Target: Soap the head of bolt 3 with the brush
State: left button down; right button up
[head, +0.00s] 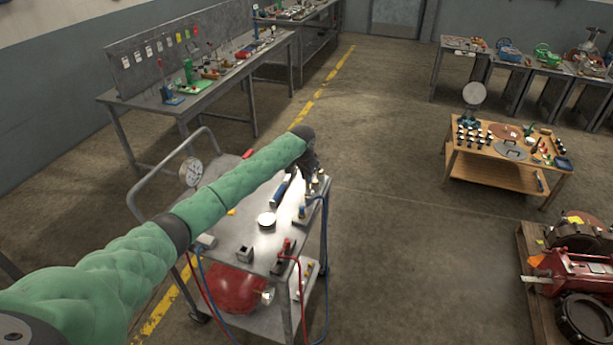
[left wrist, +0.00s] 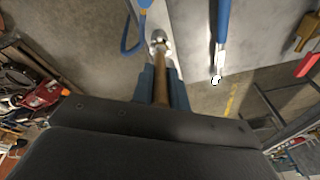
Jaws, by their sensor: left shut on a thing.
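My left gripper (head: 313,172) is over the far right edge of the wheeled cart (head: 245,232). In the left wrist view the gripper (left wrist: 162,90) is shut on a brown, rod-like handle, which I take to be the brush (left wrist: 161,86). Beyond the handle is a shiny metal part (left wrist: 160,42); I cannot tell whether it belongs to the brush or is a fitting on the cart. Small metal fittings (head: 302,212) stand along the cart's right edge. No bolt can be singled out as bolt 3. My right gripper is not in view.
Blue hoses (head: 325,230) hang at the cart's right side. A low wooden table (head: 510,165) stands across clear floor.

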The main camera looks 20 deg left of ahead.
pick_arm(q)
jog(key=shift+w+p+v, duration=0.2)
jog(key=shift+p+v, duration=0.3)
jog(key=shift+v, duration=0.5)
jog(key=shift+w+v, duration=0.25)
jog(key=shift+v, duration=0.95)
jog(key=shift+w+v, duration=0.25)
jog(key=shift+v, duration=0.9)
jog(key=shift+r, duration=0.1)
jog(key=n, duration=0.3)
jog(key=shift+s+y, duration=0.35)
jog(key=shift+y, duration=0.05)
jog(key=s+d+r+n, duration=0.4)
jog(key=s+d+r, duration=0.1)
jog(key=d+r, duration=0.15)
jog(key=s+d+n+b, duration=0.1)
jog(key=s+d+b, duration=0.25)
jog(key=s, duration=0.65)
jog(key=s+a+f+m+b, duration=0.1)
jog(key=s+a+f+b, duration=0.1)
jog(key=s+f+b, duration=0.8)
jog(key=s+f, duration=0.6)
jog(key=f, duration=0.1)
jog(key=shift+s+a+y+b, duration=0.2)
jog(key=shift+y+b, duration=0.1)
jog(key=shift+b, duration=0.1)
